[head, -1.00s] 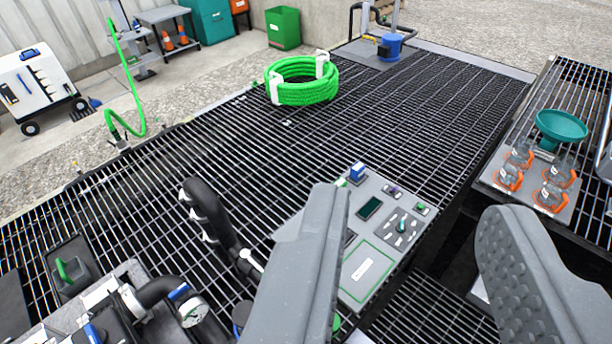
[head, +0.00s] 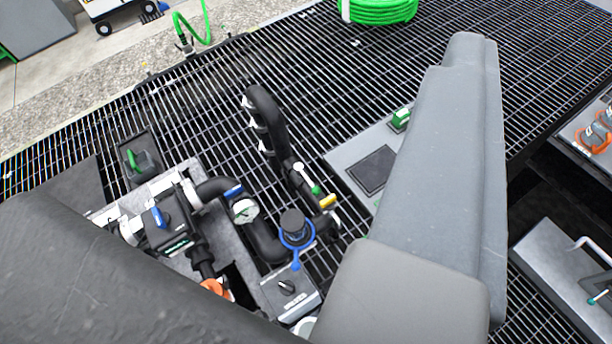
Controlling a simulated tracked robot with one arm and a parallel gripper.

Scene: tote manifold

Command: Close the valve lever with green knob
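A small lever with a green knob (head: 315,190) sits on the dark pipework just left of centre, beside a yellow-tipped part (head: 328,201). A white rod end lies close above the green knob. Whether the valve is open or closed is not clear. My gripper (head: 440,150) shows as a large grey shape right of the pipework, its fingers seen edge-on or overlapping. It appears apart from the green knob and hides part of the grey panel. Its opening cannot be made out. Another lever with a teal-green tip (head: 592,301) is at the lower right edge.
A curved black hose (head: 268,115) rises left of the lever. A gauge (head: 245,211), a blue-ringed cap (head: 296,232) and a black pump unit (head: 167,226) crowd the lower left. A grey panel (head: 345,153) lies behind my gripper. Open grating (head: 335,70) spreads beyond.

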